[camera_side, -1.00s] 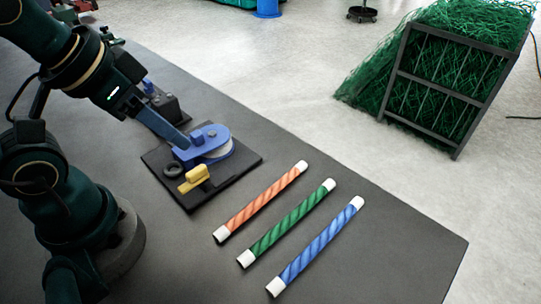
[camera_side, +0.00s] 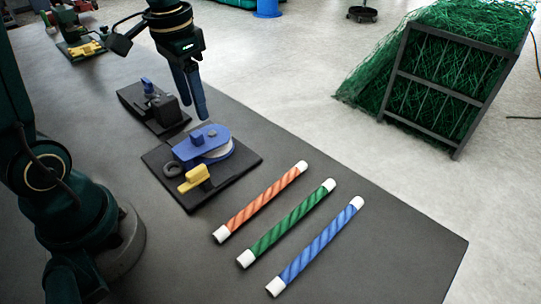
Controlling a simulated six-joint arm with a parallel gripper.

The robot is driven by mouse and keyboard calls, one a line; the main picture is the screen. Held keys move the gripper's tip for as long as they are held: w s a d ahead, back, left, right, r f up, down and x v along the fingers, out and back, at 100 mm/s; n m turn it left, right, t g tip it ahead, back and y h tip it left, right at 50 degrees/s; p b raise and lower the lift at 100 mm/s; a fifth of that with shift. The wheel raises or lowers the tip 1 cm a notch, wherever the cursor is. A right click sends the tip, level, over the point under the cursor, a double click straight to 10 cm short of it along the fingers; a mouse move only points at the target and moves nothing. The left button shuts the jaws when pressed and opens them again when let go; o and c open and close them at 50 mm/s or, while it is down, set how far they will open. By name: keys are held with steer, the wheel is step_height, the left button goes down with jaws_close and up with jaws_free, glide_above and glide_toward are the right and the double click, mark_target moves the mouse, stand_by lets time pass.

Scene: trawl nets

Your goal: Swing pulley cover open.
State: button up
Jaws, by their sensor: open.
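The blue pulley cover (camera_side: 206,140) lies over a pale grey pulley wheel (camera_side: 219,154), part of which shows at its front right edge. A small blue block stands up on the cover. The pulley sits on a black base plate (camera_side: 192,203), with a yellow handle-like part (camera_side: 195,178) and a black ring (camera_side: 173,169) beside it. My gripper (camera_side: 193,117) points down above and behind the cover, apart from it. Its blue fingers are open with nothing between them; they overlap each other partly in this view.
A black fixture with a blue lever (camera_side: 149,87) stands behind the plate. Orange (camera_side: 262,201), green (camera_side: 287,222) and blue (camera_side: 316,246) rope pieces with white ends lie to the right. A green net on a frame (camera_side: 440,75) stands on the floor beyond the table.

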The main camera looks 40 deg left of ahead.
mark_target(196, 133)
steer(key=shift+w+a+f+g, duration=0.1)
steer(key=shift+a+f+g, duration=0.2)
steer(key=shift+a+f, duration=0.25)
steer(key=shift+a+f+n, duration=0.15)
steer(key=shift+f+n, duration=0.15)
steer(key=shift+f, duration=2.8)
jaws_close()
